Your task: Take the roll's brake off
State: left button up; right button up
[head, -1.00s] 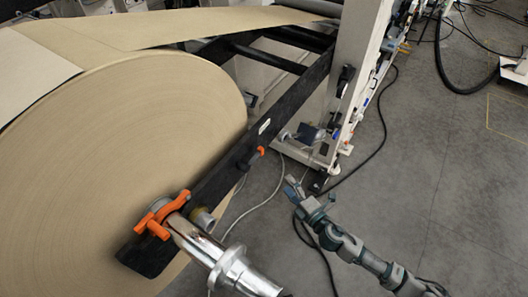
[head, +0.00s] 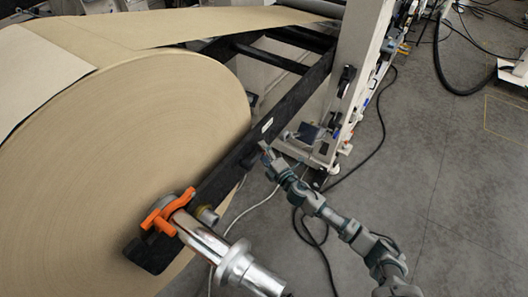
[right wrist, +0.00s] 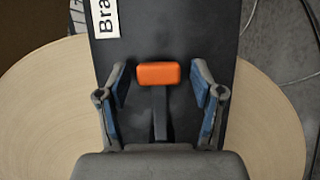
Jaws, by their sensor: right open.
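The brake lever is a dark handle with an orange end block (right wrist: 158,73), mounted on the black arm beam (right wrist: 215,30) beside a white label (right wrist: 104,18) that reads "Bra", the rest cut off. My right gripper (head: 267,153) is at the lever in the head view, and its hand hides the orange end there. In the right wrist view, my right gripper (right wrist: 159,82) is open, one finger on each side of the lever, with visible gaps to the orange block. The large kraft paper roll (head: 120,140) is on the left. My left gripper is out of view.
An orange clamp (head: 165,211) sits on the shiny roll shaft (head: 203,240) at the beam's near end. The cream machine frame (head: 350,70) stands behind the gripper. Cables lie on the grey floor (head: 440,200), which is largely clear at right.

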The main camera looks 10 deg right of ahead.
jog(key=shift+w+a, duration=0.1)
jog(key=shift+d, duration=0.4)
jog(key=shift+c, duration=1.4)
jog(key=shift+d+f, duration=0.1)
jog(key=shift+d, duration=0.2)
grip_shut()
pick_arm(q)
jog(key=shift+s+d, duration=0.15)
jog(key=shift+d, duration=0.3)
pick_arm(e)
jog(key=shift+a, duration=0.25)
